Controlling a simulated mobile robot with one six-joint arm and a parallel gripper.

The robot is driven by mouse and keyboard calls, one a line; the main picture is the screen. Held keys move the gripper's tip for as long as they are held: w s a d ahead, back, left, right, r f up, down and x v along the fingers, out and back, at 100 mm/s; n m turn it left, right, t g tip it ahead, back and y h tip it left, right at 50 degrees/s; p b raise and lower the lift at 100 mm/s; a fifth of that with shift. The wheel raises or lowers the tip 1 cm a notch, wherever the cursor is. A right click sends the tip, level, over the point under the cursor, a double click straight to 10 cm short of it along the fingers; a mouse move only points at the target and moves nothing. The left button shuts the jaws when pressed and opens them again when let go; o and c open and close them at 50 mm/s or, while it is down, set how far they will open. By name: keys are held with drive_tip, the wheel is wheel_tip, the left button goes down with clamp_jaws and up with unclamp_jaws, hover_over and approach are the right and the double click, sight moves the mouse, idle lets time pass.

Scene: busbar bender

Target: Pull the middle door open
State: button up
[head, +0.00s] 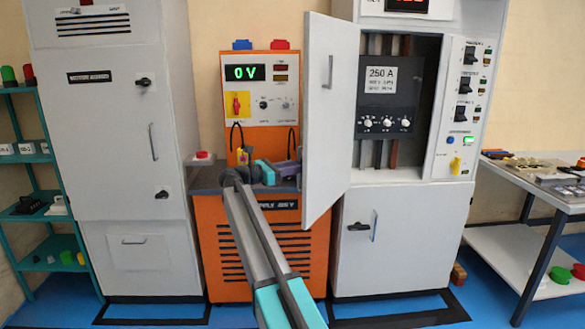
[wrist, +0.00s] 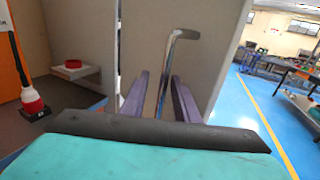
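The middle door (head: 326,130) is the light grey upper door of the right-hand cabinet. It stands swung far out to the left, and the dark bay behind it is exposed. My gripper (head: 288,168) is on the door's left side, low down, partly hidden by my arm. In the wrist view, the door (wrist: 205,60) fills the middle, with a metal bar handle (wrist: 176,40) on it. The handle lies between the two purple fingers of my gripper (wrist: 158,78). The fingers are apart, with a visible gap on the handle's left.
An orange power supply (head: 262,225) stands behind my gripper. A grey cabinet (head: 105,130) is at left, and a bench (head: 545,190) at right. The lower door (head: 385,235) of the right-hand cabinet is shut. A red button (wrist: 72,64) sits on a small shelf. Blue floor is clear in front.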

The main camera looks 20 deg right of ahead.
drive_tip(key=shift+a+f, duration=0.1)
drive_tip(key=a, duration=1.3)
drive_tip(key=shift+s+a+b, duration=0.3)
